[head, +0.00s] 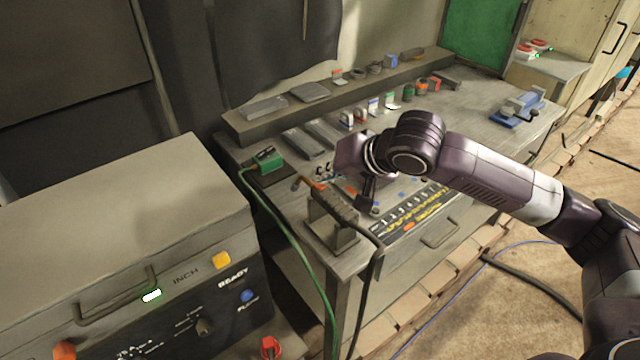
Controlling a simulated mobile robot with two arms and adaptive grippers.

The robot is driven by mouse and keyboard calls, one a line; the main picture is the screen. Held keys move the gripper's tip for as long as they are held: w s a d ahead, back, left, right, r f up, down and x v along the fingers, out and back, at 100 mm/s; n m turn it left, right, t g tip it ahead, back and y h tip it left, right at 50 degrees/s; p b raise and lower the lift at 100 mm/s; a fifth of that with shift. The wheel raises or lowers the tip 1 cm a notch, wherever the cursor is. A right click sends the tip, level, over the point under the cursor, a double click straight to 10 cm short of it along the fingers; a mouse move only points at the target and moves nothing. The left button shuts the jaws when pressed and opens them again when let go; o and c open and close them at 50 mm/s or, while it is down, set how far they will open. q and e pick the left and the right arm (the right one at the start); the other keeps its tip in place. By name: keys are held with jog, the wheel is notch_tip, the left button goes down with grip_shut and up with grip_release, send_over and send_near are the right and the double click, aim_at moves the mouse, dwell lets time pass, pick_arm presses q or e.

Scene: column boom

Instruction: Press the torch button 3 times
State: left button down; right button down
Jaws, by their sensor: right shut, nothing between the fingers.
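The torch (338,207) lies on a small grey stand (330,232) at the near left corner of the workbench. It has a ribbed grey handle, an orange-brown neck pointing left and back, and a dark cable running down over the bench edge. A small red-orange spot (319,186) shows near the neck; I cannot tell if it is the button. My right gripper (366,204) points down just right of the torch handle, shut and empty. I cannot tell whether it touches the handle. My left gripper is not in view.
A welding machine (120,230) with knobs and buttons stands at the left. The workbench (470,128) holds a tool strip (412,212), a green clamp (267,158), several small parts and a blue vise (520,107). Cables (500,265) lie on the floor at right.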

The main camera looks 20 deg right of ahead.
aim_at(323, 186)
jog(key=shift+f, duration=0.45)
dwell(0.6)
jog(key=shift+r+p, duration=0.9)
jog(key=shift+p, duration=0.3)
notch_tip(323, 186, up, 5)
jog(key=p, duration=0.6)
dwell(1.5)
